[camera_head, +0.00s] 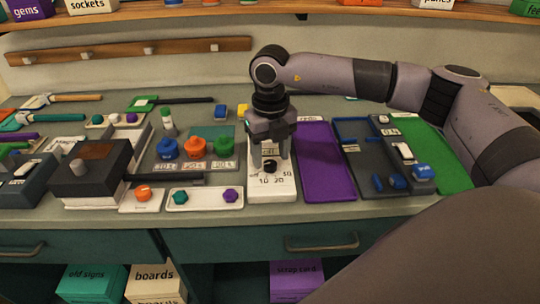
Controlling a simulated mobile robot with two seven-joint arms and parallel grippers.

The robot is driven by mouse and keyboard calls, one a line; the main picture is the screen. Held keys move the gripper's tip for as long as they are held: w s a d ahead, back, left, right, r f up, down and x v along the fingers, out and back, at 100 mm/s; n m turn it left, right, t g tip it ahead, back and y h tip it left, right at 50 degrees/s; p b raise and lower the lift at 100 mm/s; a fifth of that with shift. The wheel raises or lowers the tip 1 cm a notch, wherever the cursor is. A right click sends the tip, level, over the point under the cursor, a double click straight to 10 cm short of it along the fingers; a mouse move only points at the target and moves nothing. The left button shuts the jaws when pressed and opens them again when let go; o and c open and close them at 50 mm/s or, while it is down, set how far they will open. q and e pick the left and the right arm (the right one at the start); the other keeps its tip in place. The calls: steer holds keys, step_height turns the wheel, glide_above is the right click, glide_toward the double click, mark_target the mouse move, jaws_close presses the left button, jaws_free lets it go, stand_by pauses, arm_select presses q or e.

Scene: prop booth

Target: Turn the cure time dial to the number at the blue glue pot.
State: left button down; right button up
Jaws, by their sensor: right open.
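The cure time dial is a small black knob (269,166) on a white panel (272,193) with numbers printed in front of the knob. My right gripper (270,158) points down over the knob, open, with its fingers around or just above it; contact is unclear. The blue glue pot (167,149) stands left of the dial, beside an orange pot (195,148) and a green pot (223,146). A small white label (166,167) lies in front of the blue pot; its number is too small to read surely. My left gripper is not in view.
A purple mat (325,165) lies right of the dial panel, then a dark tray (385,170) with blue items. A dark box (92,168) stands further left.

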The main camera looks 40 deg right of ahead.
steer(key=shift+f, duration=0.9)
steer(key=c, duration=1.1)
steer(key=shift+o, duration=0.2)
steer(key=shift+n, duration=0.3)
steer(key=n+b, duration=0.1)
steer(key=n, duration=0.3)
steer(key=shift+b, duration=0.4)
steer(key=n+b, duration=0.1)
steer(key=n, duration=0.4)
steer(key=shift+r, duration=0.1)
